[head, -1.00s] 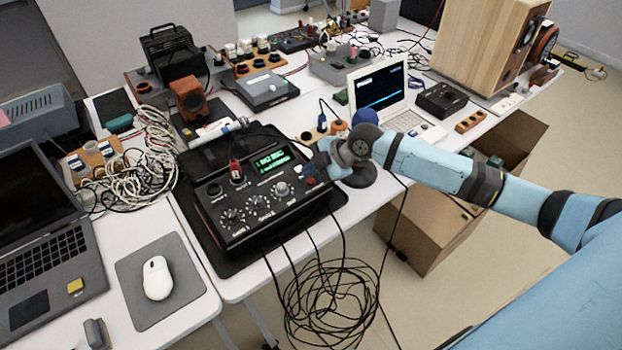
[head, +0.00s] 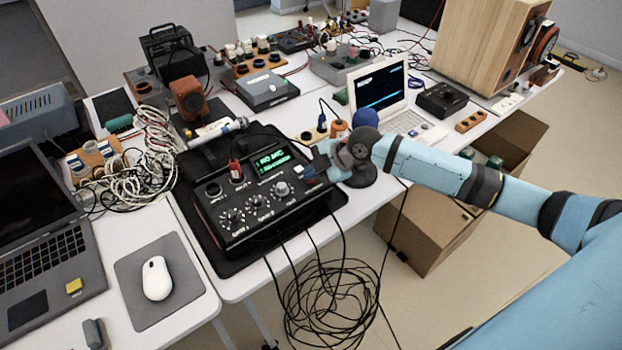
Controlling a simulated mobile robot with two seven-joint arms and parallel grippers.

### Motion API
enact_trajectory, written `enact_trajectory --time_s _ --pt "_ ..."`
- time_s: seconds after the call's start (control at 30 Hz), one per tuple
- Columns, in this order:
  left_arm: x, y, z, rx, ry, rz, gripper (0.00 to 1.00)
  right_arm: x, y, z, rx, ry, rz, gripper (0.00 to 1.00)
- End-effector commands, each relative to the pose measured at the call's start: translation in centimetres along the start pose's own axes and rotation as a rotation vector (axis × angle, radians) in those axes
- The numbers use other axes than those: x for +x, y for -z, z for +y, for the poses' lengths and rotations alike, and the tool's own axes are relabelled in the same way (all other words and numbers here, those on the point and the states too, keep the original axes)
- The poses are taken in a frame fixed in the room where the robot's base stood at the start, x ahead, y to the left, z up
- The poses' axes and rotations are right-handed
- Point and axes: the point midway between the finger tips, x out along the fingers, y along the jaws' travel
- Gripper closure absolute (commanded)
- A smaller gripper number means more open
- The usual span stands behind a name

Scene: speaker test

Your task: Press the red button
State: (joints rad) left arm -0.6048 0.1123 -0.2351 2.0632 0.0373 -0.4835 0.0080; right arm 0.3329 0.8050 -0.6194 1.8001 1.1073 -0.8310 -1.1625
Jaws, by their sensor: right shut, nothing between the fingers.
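A black tester box (head: 262,222) with a lit green display (head: 272,161), several knobs and sockets sits on a dark mat on the white table. A small red button (head: 307,171) shows at the right end of its top panel, partly hidden by my right gripper. My right gripper (head: 316,165) is shut and empty, its tip over the panel's right end, at or very close to the button. I cannot tell whether it touches the button. My left gripper is not in view.
A laptop (head: 45,240) and a white mouse (head: 156,278) on a grey pad lie at the left. Tangled white cables (head: 140,160) lie behind. Black cables (head: 330,300) hang in front. A small white laptop (head: 380,95) and a wooden speaker (head: 480,45) stand at the back right.

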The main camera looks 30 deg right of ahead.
Motion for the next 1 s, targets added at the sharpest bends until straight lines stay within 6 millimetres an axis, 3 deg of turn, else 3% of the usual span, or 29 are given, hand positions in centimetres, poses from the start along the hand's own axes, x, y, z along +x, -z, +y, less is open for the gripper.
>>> enact_trajectory --time_s 0.63,1.0 --pt "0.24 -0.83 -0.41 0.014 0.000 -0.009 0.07 0.58 -0.42 -0.42 0.000 0.000 0.000 1.00" --pt "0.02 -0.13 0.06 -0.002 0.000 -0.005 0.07 0.14 -0.11 -0.10 0.000 0.000 0.000 1.00"
